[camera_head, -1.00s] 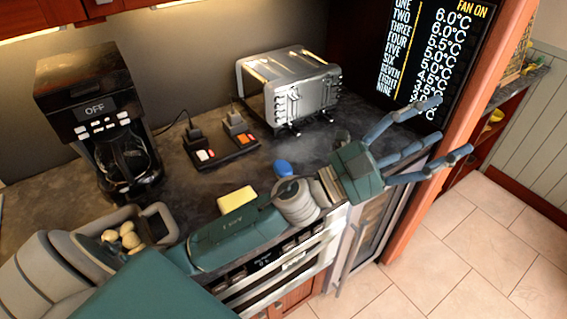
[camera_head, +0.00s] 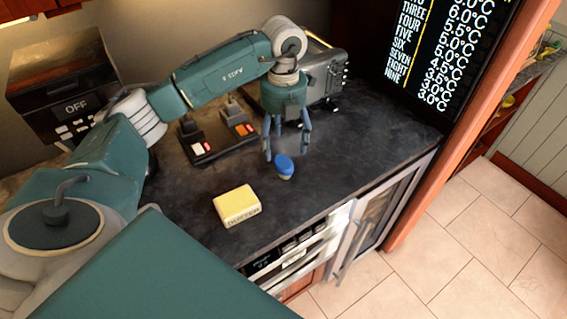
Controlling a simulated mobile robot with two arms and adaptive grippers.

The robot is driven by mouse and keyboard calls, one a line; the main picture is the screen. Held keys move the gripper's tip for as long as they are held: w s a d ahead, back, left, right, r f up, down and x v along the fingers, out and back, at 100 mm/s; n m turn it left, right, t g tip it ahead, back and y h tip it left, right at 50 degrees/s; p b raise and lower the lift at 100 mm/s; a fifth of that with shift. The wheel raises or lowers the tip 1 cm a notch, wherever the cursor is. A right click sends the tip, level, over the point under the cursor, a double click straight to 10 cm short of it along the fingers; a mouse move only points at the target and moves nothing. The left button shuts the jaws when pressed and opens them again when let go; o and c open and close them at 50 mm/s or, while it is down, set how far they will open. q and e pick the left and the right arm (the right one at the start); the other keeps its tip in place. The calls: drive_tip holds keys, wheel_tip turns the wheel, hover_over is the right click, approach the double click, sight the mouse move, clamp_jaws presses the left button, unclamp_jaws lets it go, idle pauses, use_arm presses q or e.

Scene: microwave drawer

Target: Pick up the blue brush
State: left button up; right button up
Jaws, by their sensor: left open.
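The blue brush (camera_head: 284,167) is a small rounded blue thing on the dark counter, right of the middle of the head view. My left gripper (camera_head: 287,153) points down just behind and above it. Its blue fingers are spread apart with nothing between them that I can make out. The fingertips are close to the brush in the picture; I cannot tell whether they touch it. My right gripper is not in view.
A yellow block (camera_head: 237,205) lies left of and nearer than the brush. A socket block with plugs (camera_head: 217,143) stands behind it, and a steel toaster (camera_head: 325,80) stands behind my gripper. The counter (camera_head: 370,145) is clear to the right. A coffee machine (camera_head: 65,85) is at left.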

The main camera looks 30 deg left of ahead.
sight(283, 162)
use_arm(q)
wheel_tip(283, 162, down, 3)
drive_tip(key=shift+r+p, duration=0.1)
drive_tip(key=shift+p, duration=0.25)
drive_tip(key=shift+f+p, duration=0.3)
drive_tip(key=shift+p, duration=0.05)
wheel_tip(283, 162, down, 4)
drive_tip(key=shift+r+p, duration=0.2)
drive_tip(key=shift+p, duration=0.8)
drive_tip(key=shift+f, duration=0.55)
drive_tip(key=c, duration=1.3)
